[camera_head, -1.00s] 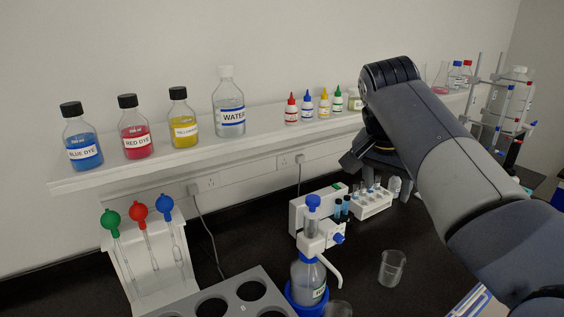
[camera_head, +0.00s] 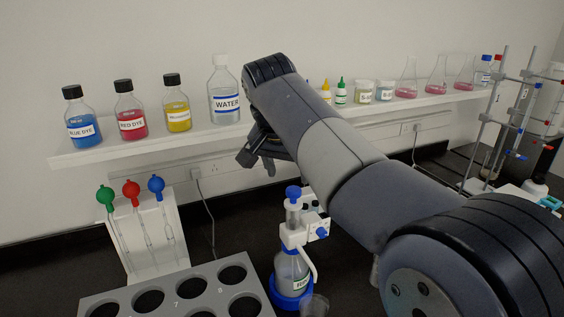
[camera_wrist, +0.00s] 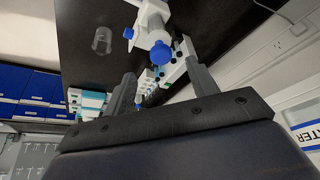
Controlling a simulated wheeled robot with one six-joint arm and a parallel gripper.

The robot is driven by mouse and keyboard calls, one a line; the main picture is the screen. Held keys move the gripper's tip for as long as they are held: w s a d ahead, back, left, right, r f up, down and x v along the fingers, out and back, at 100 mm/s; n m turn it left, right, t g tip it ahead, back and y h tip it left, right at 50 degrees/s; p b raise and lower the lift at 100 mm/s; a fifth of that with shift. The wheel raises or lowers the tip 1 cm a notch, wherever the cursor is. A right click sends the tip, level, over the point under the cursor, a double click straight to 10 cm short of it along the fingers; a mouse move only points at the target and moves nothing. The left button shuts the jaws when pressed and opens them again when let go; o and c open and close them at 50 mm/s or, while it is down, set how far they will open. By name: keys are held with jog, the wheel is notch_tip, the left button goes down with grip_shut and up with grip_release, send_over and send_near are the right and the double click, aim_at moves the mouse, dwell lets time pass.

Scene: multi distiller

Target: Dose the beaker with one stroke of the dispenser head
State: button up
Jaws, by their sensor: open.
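The dispenser bottle (camera_head: 291,268) stands upright in a blue base, its white dispenser head (camera_head: 293,236) topped by a blue plunger knob (camera_head: 293,192). A clear beaker (camera_head: 315,306) is partly cut off at the bottom edge, beside the bottle below the spout. My gripper (camera_head: 262,158) is raised behind and above the dispenser, apart from it. In the wrist view my open, empty gripper (camera_wrist: 160,72) has the blue knob (camera_wrist: 161,53) beyond and between its fingertips. A clear beaker (camera_wrist: 102,40) shows there too; I cannot tell if it is the same one.
A grey rack with round holes (camera_head: 185,292) stands left of the dispenser, with a pipette stand (camera_head: 150,240) behind it. A shelf (camera_head: 180,143) of bottles, including water (camera_head: 226,102), runs behind my gripper. My arm hides much of the right bench. Clamp stands (camera_head: 495,120) are at far right.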

aim_at(292, 192)
jog(key=x, duration=0.8)
jog(key=shift+d+f, duration=0.1)
jog(key=shift+f, duration=0.15)
jog(key=shift+c, duration=0.2)
jog(key=c, duration=1)
jog(key=shift+o, duration=0.2)
jog(key=shift+r, duration=0.1)
